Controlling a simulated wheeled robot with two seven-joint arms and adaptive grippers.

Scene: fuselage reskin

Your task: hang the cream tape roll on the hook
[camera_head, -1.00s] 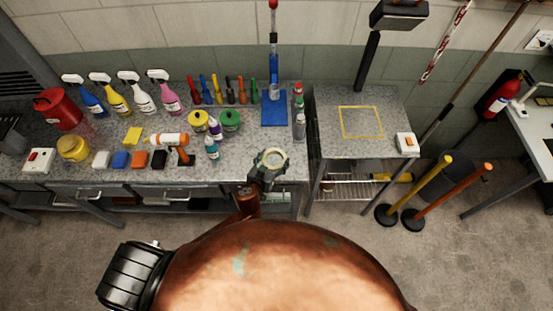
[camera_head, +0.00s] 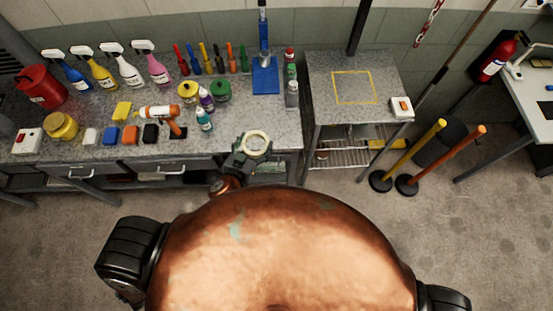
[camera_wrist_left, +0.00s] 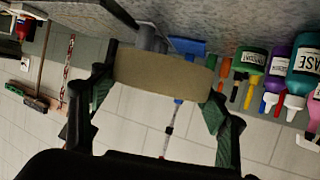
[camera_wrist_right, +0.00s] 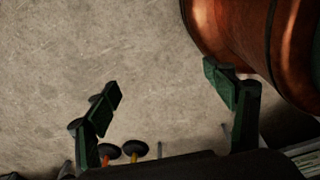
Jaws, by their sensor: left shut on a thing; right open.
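The cream tape roll (camera_head: 257,143) is held near the front edge of the bench, toward its right end. My left gripper (camera_head: 246,152) is shut on the tape roll. In the left wrist view the cream tape roll (camera_wrist_left: 162,86) shows as a wide tan band between the two green-padded fingers of the left gripper (camera_wrist_left: 158,100). My right gripper (camera_wrist_right: 163,84) shows only in the right wrist view; its fingers are apart with nothing between them, over bare floor. I cannot make out a hook in these frames.
The grey bench (camera_head: 240,120) carries spray bottles, screwdrivers, paint pots and an orange drill (camera_head: 160,114). A blue-based stand (camera_head: 265,77) is near its right end. A side table (camera_head: 330,65) with a yellow square and two poles (camera_head: 420,155) stand to the right. The floor in front is clear.

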